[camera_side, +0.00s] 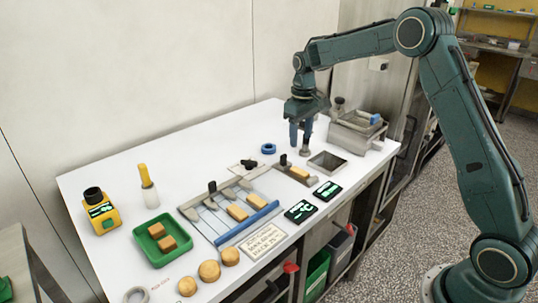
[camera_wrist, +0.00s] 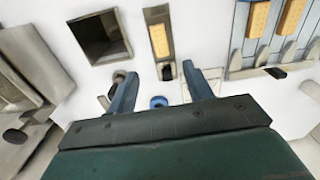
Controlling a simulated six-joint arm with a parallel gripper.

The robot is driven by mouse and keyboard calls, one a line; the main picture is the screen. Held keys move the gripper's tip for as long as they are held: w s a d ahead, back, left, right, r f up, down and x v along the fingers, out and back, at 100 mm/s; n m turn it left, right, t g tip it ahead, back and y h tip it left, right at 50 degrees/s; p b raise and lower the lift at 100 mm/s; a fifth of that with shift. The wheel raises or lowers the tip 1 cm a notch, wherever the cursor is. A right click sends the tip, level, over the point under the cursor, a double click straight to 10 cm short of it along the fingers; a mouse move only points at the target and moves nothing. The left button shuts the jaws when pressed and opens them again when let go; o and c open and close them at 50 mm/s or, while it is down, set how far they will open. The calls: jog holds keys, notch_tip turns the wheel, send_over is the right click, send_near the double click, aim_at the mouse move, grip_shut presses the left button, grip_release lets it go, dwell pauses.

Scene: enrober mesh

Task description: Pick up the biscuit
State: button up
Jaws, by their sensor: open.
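My gripper (camera_side: 301,140) is open and empty above the far part of the white table. Its two spread fingers show in the wrist view (camera_wrist: 162,90). A tan rectangular biscuit (camera_side: 299,172) lies on a narrow grey holder, nearer the table's front than my gripper. In the wrist view this biscuit (camera_wrist: 159,40) is beyond the fingertips, roughly in line with the gap between them, and apart from them. Similar biscuits (camera_side: 237,211) lie in a slatted metal rack (camera_side: 211,225) to the left; they show in the wrist view (camera_wrist: 257,20) at upper right.
A square open metal bin (camera_side: 327,162) stands right of the holder, with a larger metal box (camera_side: 357,132) behind. A blue ring (camera_side: 268,148) lies left of my gripper. A green tray (camera_side: 149,248) with tan blocks and several round tan pieces (camera_side: 209,270) are at front left.

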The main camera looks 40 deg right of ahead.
send_over(299, 170)
jog(key=shift+w+d+f, duration=0.1)
jog(key=shift+f, duration=2.9)
jog(key=shift+f, duration=2.55)
jog(key=c, duration=0.9)
